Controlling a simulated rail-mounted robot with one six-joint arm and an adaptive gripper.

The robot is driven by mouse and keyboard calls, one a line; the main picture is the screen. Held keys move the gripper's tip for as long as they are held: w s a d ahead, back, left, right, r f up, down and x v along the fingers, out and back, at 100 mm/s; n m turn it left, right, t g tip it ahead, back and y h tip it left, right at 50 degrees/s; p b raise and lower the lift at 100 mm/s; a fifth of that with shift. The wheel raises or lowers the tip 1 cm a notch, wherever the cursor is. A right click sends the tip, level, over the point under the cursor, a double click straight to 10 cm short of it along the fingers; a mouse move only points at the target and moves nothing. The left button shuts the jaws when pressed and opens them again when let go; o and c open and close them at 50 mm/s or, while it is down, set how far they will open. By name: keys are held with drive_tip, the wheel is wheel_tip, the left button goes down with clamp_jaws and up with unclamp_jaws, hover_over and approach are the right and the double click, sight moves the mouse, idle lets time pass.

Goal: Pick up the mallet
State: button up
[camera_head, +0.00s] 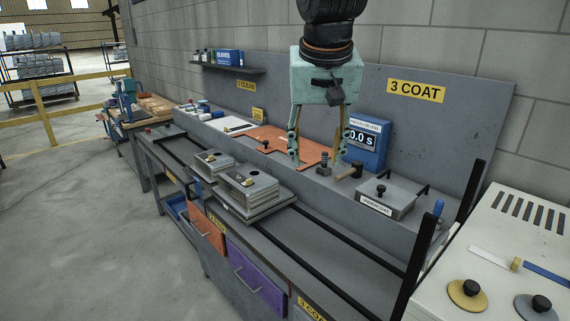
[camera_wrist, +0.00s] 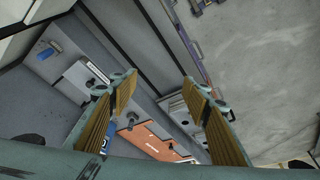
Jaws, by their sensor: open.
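The right finger overlaps the area just beside the mallet; the exact gap in depth is unclear. In the wrist view my gripper (camera_wrist: 158,78) is open with nothing between its fingers. I cannot make out the mallet there; the left finger may hide it.
A small dark fitting (camera_head: 323,160) stands just left of the mallet. The undercoat box (camera_head: 397,200) is to the right, the blue timer (camera_head: 367,143) behind, and an orange board (camera_head: 268,138) to the left. Metal blocks (camera_head: 248,190) sit on the rails in front. A grey backboard rises behind.

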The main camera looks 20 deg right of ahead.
drive_tip(key=w+d+m+p, duration=0.2)
drive_tip(key=w+d+p, duration=0.1)
drive_tip(key=w+d, duration=0.75)
drive_tip(key=m+g+h+p, duration=0.1)
drive_tip(key=m+h+p, duration=0.1)
drive_tip(key=m+p, duration=0.5)
hover_over(357, 162)
drive_tip(key=s+a+p, duration=0.2)
drive_tip(key=s+a, duration=0.1)
drive_tip(key=a, duration=0.2)
wheel_tip(357, 162, down, 15)
drive_tip(key=n, duration=0.2)
drive_tip(key=shift+w+d, duration=0.1)
drive_tip(key=shift+d, duration=0.05)
drive_tip(key=shift+f, duration=0.15)
drive_tip(key=shift+p+x, duration=0.45)
drive_tip(key=shift+x, duration=3.7)
drive_tip(key=shift+d+f, duration=0.1)
drive_tip(key=shift+f, duration=0.05)
